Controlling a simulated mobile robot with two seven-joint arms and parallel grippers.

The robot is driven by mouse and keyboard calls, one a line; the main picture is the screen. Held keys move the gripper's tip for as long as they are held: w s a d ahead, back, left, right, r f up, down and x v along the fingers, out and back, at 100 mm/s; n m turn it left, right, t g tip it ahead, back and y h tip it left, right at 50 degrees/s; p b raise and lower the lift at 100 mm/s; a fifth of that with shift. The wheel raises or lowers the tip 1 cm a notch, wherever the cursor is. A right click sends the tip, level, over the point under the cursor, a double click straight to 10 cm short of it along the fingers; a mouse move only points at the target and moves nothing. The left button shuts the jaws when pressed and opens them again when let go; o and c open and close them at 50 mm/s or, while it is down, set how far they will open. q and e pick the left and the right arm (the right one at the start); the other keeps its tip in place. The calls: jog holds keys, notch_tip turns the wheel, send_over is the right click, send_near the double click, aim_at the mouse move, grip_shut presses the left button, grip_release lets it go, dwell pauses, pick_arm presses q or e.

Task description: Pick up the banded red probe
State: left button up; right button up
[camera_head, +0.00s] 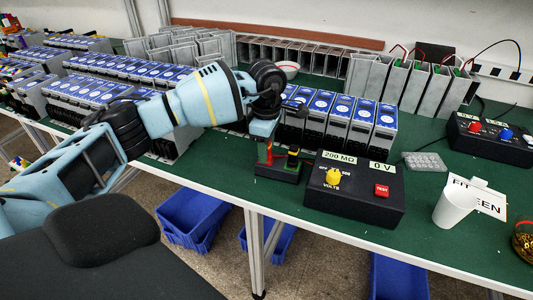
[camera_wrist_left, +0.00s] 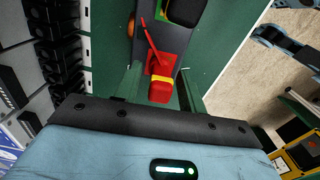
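The banded red probe (camera_wrist_left: 160,87) is red with a yellow band and a thin red lead; in the left wrist view it lies between my left gripper's fingers. In the head view the red probe (camera_head: 265,152) shows small, at the left end of a dark holder (camera_head: 277,172), partly hidden by the gripper above it. A black probe (camera_head: 292,158) stands beside it. My left gripper (camera_wrist_left: 158,92) has one finger on each side of the red probe, with narrow gaps showing, so it looks open. In the head view this gripper (camera_head: 263,133) points down. My right gripper is not in view.
A black test box (camera_head: 353,190) with a yellow knob and red button stands just right of the holder. Blue-and-black modules (camera_head: 338,122) stand in a row behind. A white cup (camera_head: 454,204) is farther right. The table's front edge is close to the holder.

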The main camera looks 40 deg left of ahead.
pick_arm(q)
grip_shut()
jog(key=shift+r, duration=0.1)
jog(key=shift+r, duration=0.55)
notch_tip(320, 180, up, 2)
jog(key=shift+r, duration=0.15)
jog(key=s+d+r, duration=0.1)
jog(key=s+d, duration=0.9)
jog(key=d, duration=0.2)
jog(key=shift+s+d+r+b, duration=0.15)
jog(key=shift+d+r+b, duration=0.1)
jog(key=shift+b, duration=0.2)
